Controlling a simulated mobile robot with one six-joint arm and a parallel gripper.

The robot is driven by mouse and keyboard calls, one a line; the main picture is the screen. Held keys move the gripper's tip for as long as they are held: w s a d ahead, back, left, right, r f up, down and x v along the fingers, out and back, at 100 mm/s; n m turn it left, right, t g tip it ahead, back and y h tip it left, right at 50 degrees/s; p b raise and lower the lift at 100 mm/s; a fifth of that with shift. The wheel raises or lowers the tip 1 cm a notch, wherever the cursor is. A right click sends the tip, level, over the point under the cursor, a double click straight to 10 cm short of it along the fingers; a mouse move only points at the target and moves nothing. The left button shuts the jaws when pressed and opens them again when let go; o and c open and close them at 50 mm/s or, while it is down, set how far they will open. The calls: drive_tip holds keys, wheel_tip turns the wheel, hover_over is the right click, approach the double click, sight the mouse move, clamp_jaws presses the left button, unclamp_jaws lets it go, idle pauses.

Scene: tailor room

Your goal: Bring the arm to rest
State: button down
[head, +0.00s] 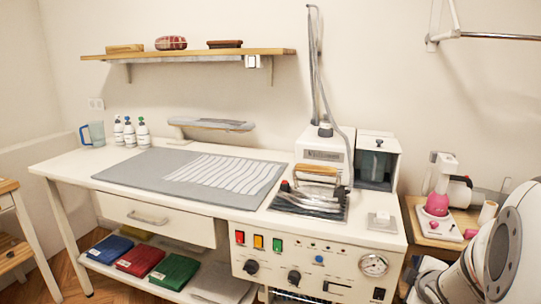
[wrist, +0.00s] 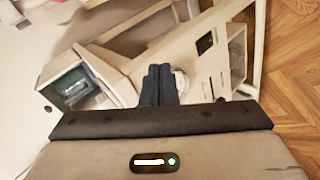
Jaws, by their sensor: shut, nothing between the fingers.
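My arm shows at the lower right of the head view as a large white and grey link; my gripper's fingertips cannot be made out there. In the wrist view my gripper (wrist: 158,84) is shut, its two dark fingers side by side with nothing between them. The fingers point toward the steam station, whose white body (wrist: 210,58) lies beyond them. I see no contact between the fingers and anything.
The ironing table (head: 75,172) holds a grey mat (head: 130,170), an iron (head: 312,190) and a boiler (head: 322,150). A side table (head: 425,240) with a pink-based machine (head: 437,204) stands close to my arm. A shelf (head: 190,53) hangs above. Wooden floor (wrist: 290,90) is clear at right.

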drive_tip(key=s+a+r+m+g+y+p, duration=0.2)
drive_tip(key=s+a+r+m+g+p, duration=0.5)
drive_tip(key=s+a+r+m+p, duration=0.4)
drive_tip(key=s+a+r+p, duration=0.2)
drive_tip(key=s+a+r, duration=0.4)
drive_tip(key=a+r, duration=0.2)
drive_tip(key=shift+s+a+m+g+y, duration=0.3)
drive_tip(key=shift+s+a, duration=0.05)
drive_tip(key=shift+a, duration=0.2)
drive_tip(key=shift+s, duration=0.1)
